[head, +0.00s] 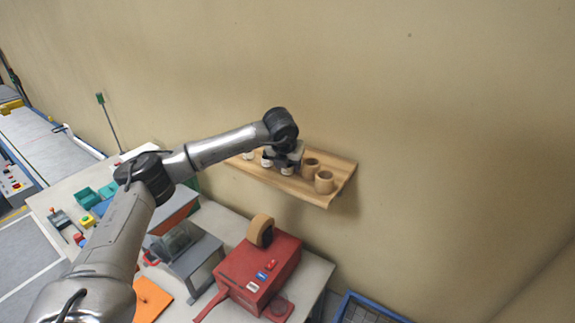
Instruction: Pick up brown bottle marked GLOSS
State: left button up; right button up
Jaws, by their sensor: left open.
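A wooden wall shelf (300,188) holds several small bottles in a row, and their lettering is too small to read. One small bottle with a white label (266,161) is beside my left gripper, and another pale one (248,155) is further left. My left gripper (285,163) is open over the shelf, at the bottles, and hides part of them. I cannot tell which bottle is marked GLOSS, or whether the jaws are around one. My right gripper is not in view.
Two tan ring-shaped rolls (324,181) sit on the shelf's right part, close to my gripper. The wall is directly behind the shelf.

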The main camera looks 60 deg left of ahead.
pick_arm(q)
jog(key=c, duration=0.7)
jog(key=shift+r, duration=0.15)
